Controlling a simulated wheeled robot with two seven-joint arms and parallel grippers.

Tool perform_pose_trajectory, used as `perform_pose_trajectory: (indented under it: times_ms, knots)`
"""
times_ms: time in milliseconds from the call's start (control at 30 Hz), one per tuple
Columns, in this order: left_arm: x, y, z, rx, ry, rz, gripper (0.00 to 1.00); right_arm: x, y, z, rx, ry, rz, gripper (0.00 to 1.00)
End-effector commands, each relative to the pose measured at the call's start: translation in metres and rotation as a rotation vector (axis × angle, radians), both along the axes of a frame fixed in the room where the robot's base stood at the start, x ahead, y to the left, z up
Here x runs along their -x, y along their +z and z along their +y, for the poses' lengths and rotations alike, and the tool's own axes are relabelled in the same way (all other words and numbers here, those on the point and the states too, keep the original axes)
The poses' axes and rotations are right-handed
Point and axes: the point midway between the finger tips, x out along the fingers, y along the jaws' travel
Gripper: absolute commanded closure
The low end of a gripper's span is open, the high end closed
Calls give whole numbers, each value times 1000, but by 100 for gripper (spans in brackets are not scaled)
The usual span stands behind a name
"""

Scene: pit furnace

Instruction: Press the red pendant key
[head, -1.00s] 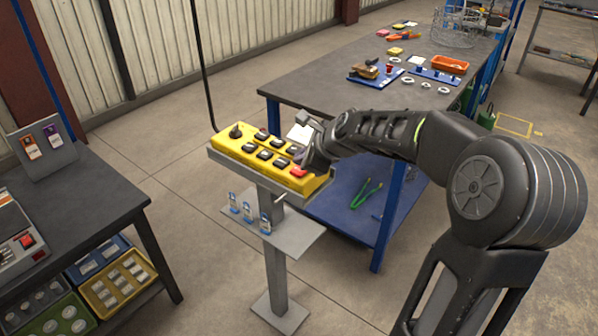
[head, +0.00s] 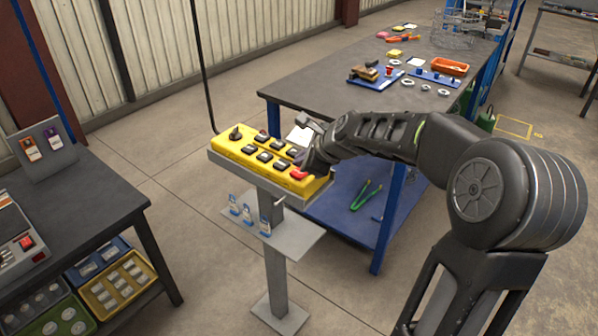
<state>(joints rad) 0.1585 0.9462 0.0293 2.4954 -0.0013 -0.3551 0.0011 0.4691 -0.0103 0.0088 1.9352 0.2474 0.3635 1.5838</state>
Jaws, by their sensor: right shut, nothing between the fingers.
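The yellow pendant (head: 243,151) lies in a grey tray on top of a grey post. It carries several dark keys, a black knob (head: 235,134) at its left end and a red key (head: 298,173) near its right end. My right gripper (head: 306,166) is shut and empty, pointing down right at the red key. Its fingertips are partly hidden behind its own body, so I cannot tell whether they touch the key. My left gripper is not in view.
A long dark table (head: 330,82) with blue legs stands behind my right arm, holding trays and small parts. A workbench (head: 95,185) with bins below is at the left. A small shelf (head: 285,240) with blue-and-white tags juts from the post.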

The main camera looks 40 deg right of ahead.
Motion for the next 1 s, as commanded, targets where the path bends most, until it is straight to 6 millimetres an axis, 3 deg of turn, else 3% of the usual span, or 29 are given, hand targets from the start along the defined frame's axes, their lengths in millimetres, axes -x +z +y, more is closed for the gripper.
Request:
perform_pose_trajectory:
  times_ms: [1000]
  knots:
    - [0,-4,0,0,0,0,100,0,-8,1,-1,1,1,100]
